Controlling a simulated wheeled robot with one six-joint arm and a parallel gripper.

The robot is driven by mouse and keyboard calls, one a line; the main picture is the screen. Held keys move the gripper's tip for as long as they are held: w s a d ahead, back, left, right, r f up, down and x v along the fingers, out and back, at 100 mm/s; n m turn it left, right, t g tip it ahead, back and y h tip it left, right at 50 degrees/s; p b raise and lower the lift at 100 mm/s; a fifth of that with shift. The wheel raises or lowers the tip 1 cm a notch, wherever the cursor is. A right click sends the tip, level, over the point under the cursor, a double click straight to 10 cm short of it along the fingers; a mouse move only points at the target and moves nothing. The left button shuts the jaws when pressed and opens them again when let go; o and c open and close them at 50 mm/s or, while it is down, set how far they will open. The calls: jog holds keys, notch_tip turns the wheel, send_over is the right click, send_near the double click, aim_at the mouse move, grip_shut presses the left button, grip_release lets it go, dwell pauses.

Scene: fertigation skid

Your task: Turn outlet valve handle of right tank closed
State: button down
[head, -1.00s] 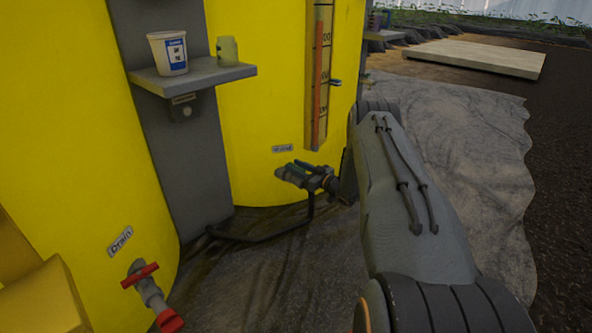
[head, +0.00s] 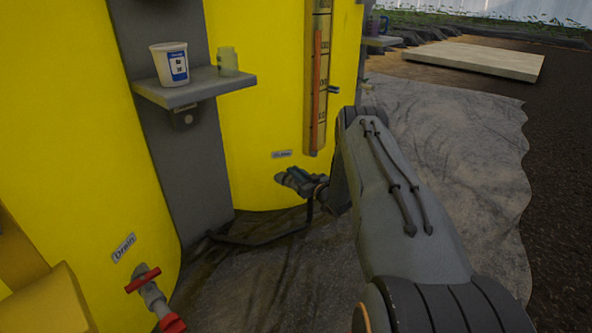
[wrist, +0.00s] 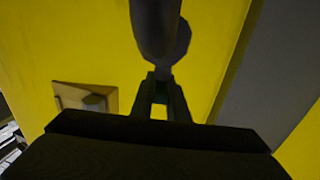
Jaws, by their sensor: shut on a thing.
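The right yellow tank (head: 255,110) carries a grey outlet valve (head: 287,180) low on its wall, under a small label. My gripper (head: 318,187) is at the valve's right side, mostly hidden behind my arm. In the wrist view, my gripper (wrist: 160,100) has its dark fingers close together at the grey outlet pipe (wrist: 155,30). It is shut on the valve handle, though the grip itself is dark and the handle's exact angle is hard to tell.
A left tank (head: 60,120) has a drain tap (head: 143,280) with a red handle. A grey shelf (head: 195,87) holds a white cup (head: 170,64) and a small jar (head: 228,62). A dark hose (head: 260,236) runs below the valve. The ground sheet at right is open.

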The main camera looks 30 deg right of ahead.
jog(key=m+h+p, duration=0.1)
jog(key=h, duration=0.1)
jog(key=m+h+p, duration=0.1)
jog(key=m+h, duration=0.1)
jog(key=m+h+p, duration=0.1)
jog(key=h, duration=0.1)
jog(key=shift+a+h, duration=0.25)
jog(key=shift+h, duration=0.15)
jog(key=m+g+h, duration=0.1)
jog(key=m+h, duration=0.1)
jog(key=h, duration=0.1)
jog(key=m+g+h+b, duration=0.1)
jog(key=m+g+h, duration=0.1)
jog(key=m+h, duration=0.1)
jog(key=shift+w+f+h, duration=0.1)
jog(key=shift+f+h, duration=0.05)
jog(key=shift+h, duration=0.15)
jog(key=m+g+h+b, duration=0.4)
jog(key=g+b, duration=0.1)
jog(key=shift+w+f, duration=0.1)
jog(key=m+g+h+b, duration=0.2)
jog(key=b, duration=0.1)
jog(key=shift+d+g, duration=0.15)
jog(key=shift+g, duration=0.25)
jog(key=shift+m+g, duration=0.3)
jog(key=shift+r+g+b, duration=0.25)
jog(key=shift+g+b, duration=0.05)
jog(key=shift+b, duration=0.05)
jog(key=shift+d, duration=0.1)
